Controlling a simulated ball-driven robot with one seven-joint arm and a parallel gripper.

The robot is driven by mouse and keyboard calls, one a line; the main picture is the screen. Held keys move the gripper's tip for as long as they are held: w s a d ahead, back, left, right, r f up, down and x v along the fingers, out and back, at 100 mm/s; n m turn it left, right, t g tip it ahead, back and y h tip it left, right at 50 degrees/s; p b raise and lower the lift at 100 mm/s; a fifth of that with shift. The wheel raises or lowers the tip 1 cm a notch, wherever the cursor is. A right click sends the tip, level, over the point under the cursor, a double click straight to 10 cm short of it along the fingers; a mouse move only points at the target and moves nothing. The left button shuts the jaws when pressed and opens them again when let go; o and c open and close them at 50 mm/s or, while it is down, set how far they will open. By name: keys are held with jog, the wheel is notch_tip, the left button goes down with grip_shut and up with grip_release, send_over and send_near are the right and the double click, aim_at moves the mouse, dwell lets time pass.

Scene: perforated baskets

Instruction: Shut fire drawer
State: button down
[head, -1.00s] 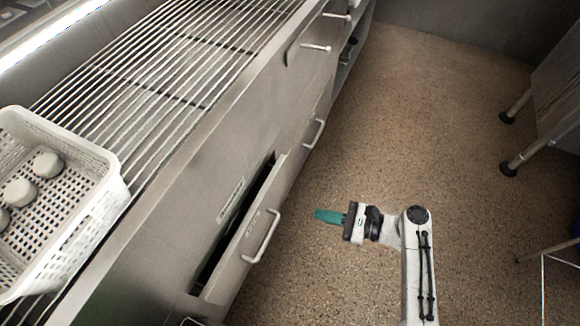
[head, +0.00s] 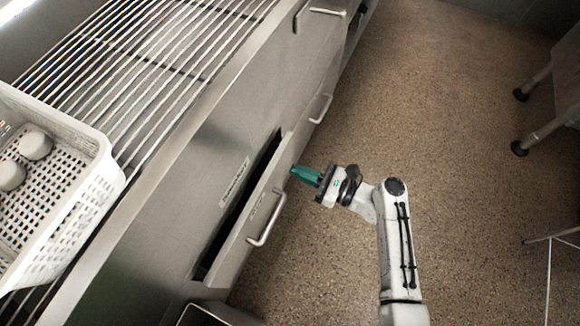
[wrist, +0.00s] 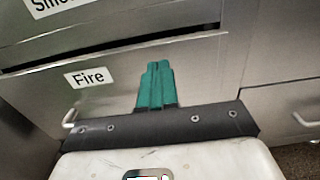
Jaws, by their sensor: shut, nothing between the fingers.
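The fire drawer (head: 252,222) is a steel drawer in the counter front, standing partly open with a dark gap along its top edge. It has a bar handle (head: 268,220). In the wrist view its front (wrist: 110,88) carries a white "Fire" label (wrist: 90,77), and the dark gap runs above it. My gripper (head: 293,171) has green fingers, shut and empty. It is at the far end of the drawer front, touching it or very close; I cannot tell which. In the wrist view the shut fingers (wrist: 157,85) overlap the drawer front, right of the label.
A white perforated basket (head: 75,190) with round pale items stands on the slatted counter top (head: 150,60) at left. Another handle (head: 321,108) is farther along the counter. Another open compartment (head: 205,315) shows at the bottom. Floor (head: 450,130) at right is clear up to metal legs.

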aim_at(279, 163)
jog(key=shift+x, duration=1.6)
jog(key=b+x, duration=0.1)
jog(key=x, duration=0.3)
jog(key=shift+a, duration=0.2)
jog(key=shift+w, duration=0.1)
jog(key=shift+r, duration=0.1)
